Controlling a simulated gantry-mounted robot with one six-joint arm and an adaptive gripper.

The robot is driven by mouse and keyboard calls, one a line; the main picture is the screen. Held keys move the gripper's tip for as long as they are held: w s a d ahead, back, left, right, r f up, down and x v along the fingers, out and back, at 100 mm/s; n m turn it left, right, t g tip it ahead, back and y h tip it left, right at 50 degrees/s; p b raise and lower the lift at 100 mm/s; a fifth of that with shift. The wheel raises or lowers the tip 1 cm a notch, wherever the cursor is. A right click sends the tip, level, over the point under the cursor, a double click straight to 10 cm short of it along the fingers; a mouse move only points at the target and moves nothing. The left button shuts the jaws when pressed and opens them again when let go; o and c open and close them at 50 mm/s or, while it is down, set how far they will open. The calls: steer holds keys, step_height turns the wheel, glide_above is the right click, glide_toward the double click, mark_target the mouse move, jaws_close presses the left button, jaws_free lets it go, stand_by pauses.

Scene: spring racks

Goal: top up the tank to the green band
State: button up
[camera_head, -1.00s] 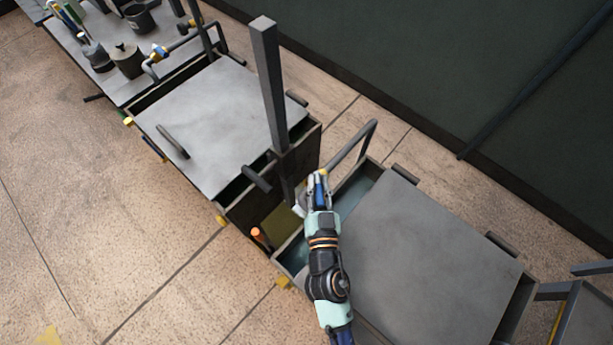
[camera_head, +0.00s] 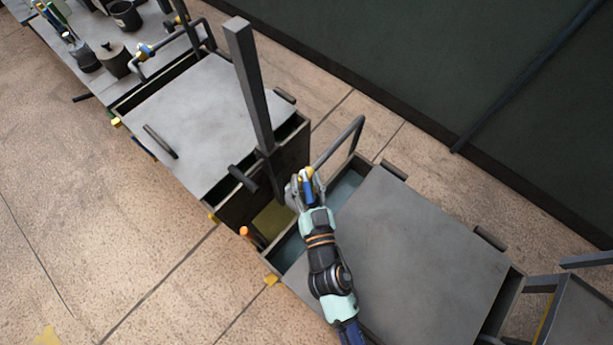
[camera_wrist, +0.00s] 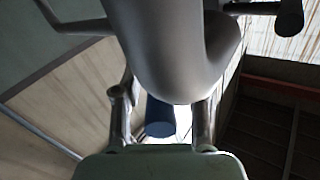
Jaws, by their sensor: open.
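The tank (camera_head: 388,283) is an open dark box at the right, mostly covered by a grey lid (camera_head: 430,260). Teal water (camera_head: 345,187) shows in its open strip. A grey bent pipe (camera_head: 342,143) arches over this strip and carries a yellow and blue valve (camera_head: 308,176). My gripper (camera_head: 303,185) is at the valve. In the wrist view, the pipe (camera_wrist: 165,45) fills the upper middle and a blue valve handle (camera_wrist: 160,118) lies between my open fingers (camera_wrist: 162,112). I cannot tell whether they touch it. I cannot make out a green band.
A second lidded box (camera_head: 205,125) stands at left, with a dark upright post (camera_head: 248,85) at its near corner. An orange-topped stick (camera_head: 244,231) stands by the tank's left corner. A bench (camera_head: 90,60) with pots is at upper left.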

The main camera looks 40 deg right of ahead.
mark_target(306, 182)
step_height(306, 182, up, 10)
stand_by(0.6)
